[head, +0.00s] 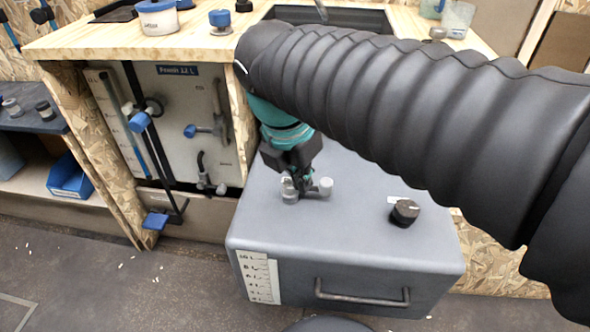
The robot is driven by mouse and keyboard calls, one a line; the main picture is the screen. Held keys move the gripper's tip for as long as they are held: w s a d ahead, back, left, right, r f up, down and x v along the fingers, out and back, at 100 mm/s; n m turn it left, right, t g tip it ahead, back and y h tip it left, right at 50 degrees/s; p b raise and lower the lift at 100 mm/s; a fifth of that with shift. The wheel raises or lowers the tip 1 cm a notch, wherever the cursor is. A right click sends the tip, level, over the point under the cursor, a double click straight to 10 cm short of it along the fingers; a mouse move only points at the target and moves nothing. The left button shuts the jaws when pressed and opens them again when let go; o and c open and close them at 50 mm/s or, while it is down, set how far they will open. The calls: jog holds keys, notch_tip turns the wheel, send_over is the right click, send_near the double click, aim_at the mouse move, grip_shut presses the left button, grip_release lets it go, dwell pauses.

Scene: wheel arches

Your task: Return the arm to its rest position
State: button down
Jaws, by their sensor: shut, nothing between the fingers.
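My arm, in a ribbed black sleeve (400,110), reaches across the head view from the right edge to the upper middle. Below its bend, a teal wrist section (285,130) points down to my dark gripper (306,190). The gripper is shut and empty, over the top of a grey box. Small light-grey round pieces (326,187) show by its fingertips; I cannot tell whether they touch it. The arm hides part of the box and the worktop behind.
The grey box (345,245) has a front handle (362,295) and a black knob (404,212) on top. A wooden worktop (120,42) holds a white tub (158,18) and a blue-capped piece (220,20). A panel with pipes (175,115) stands left. Floor at lower left is mostly clear.

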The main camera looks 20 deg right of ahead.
jog(key=s+f+m+t, duration=0.1)
jog(key=m, duration=0.7)
jog(key=s+d+f+m+t+y, duration=0.1)
jog(key=f+m, duration=0.1)
jog(key=m, duration=0.6)
jog(key=s+f+m+t+y, duration=0.1)
jog(key=f+m+t, duration=0.1)
jog(key=m, duration=0.6)
jog(key=shift+s+d+f, duration=0.1)
jog(key=shift+s+d, duration=0.25)
jog(key=shift+s, duration=0.05)
jog(key=shift+d+m, duration=0.3)
